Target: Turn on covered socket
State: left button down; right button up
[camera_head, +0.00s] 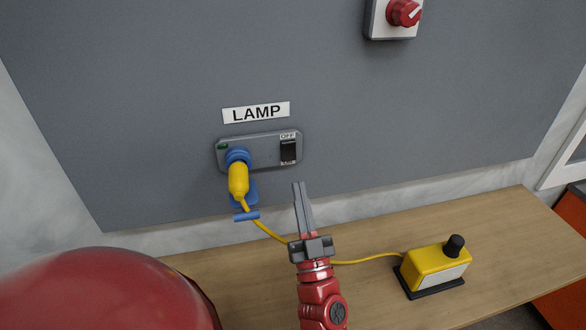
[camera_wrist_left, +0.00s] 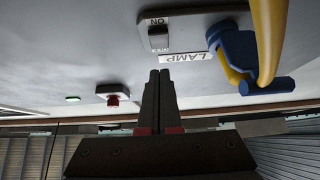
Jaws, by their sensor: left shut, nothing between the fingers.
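The grey socket plate (camera_head: 262,153) is on the wall panel under a LAMP label (camera_head: 256,112). A yellow plug (camera_head: 238,181) sits in the blue socket (camera_head: 237,156), whose blue cover (camera_head: 246,216) hangs open below. The dark switch (camera_head: 288,152) is at the plate's right end, with OFF above it. In the left wrist view, which is upside down, the switch (camera_wrist_left: 158,38) shows beside an ON label. My left gripper (camera_head: 300,185) is shut and empty, its tips just below and right of the switch in the picture. I cannot tell the gap. My right gripper is out of view.
A yellow box with a black top (camera_head: 436,268) stands on the wooden table (camera_head: 510,225), joined to the plug by a yellow cable (camera_head: 365,260). A red rotary knob (camera_head: 403,13) is higher on the panel. The panel right of the switch is clear.

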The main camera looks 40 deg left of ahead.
aim_at(289, 154)
pick_arm(q)
jog(key=w+a, duration=0.1)
jog(key=a, duration=0.1)
jog(key=w+a+r+p, duration=0.1)
jog(key=w, duration=0.1)
jog(key=shift+w+a+r, duration=0.15)
jog(key=shift+a+r, duration=0.05)
jog(key=shift+a, duration=0.2)
jog(key=shift+w+a+f, duration=0.15)
jog(key=shift+w+a, duration=0.15)
jog(key=shift+a, duration=0.1)
